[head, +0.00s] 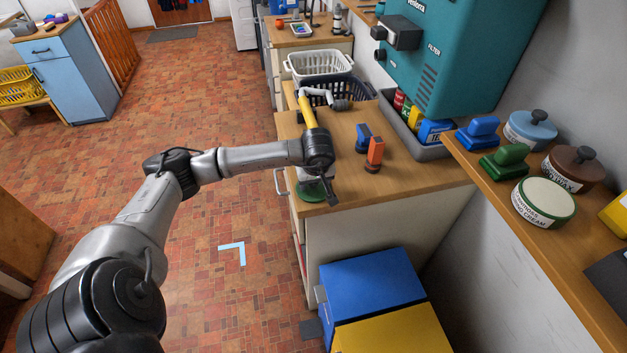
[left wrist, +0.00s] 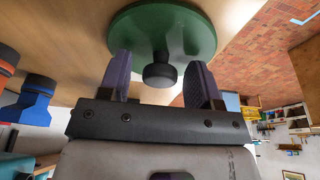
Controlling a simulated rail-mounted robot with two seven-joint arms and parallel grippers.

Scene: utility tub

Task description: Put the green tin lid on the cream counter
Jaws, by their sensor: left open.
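The green tin lid (left wrist: 125,28), a round disc with a dark knob, lies knob up on a wooden top in the left wrist view. In the head view its green edge (head: 309,193) shows at the front corner of the cream-sided counter (head: 350,230), partly hidden by my left gripper (head: 328,190). In the left wrist view my left gripper (left wrist: 161,82) is open, its fingertips on either side of the knob. I cannot tell whether they touch it. My right gripper is not in view.
Blue-and-black (head: 364,138) and orange (head: 374,155) items stand on the counter near the lid. A grey bin (head: 432,152) and baskets (head: 320,65) are behind. Blue (head: 370,285) and yellow boxes stand below.

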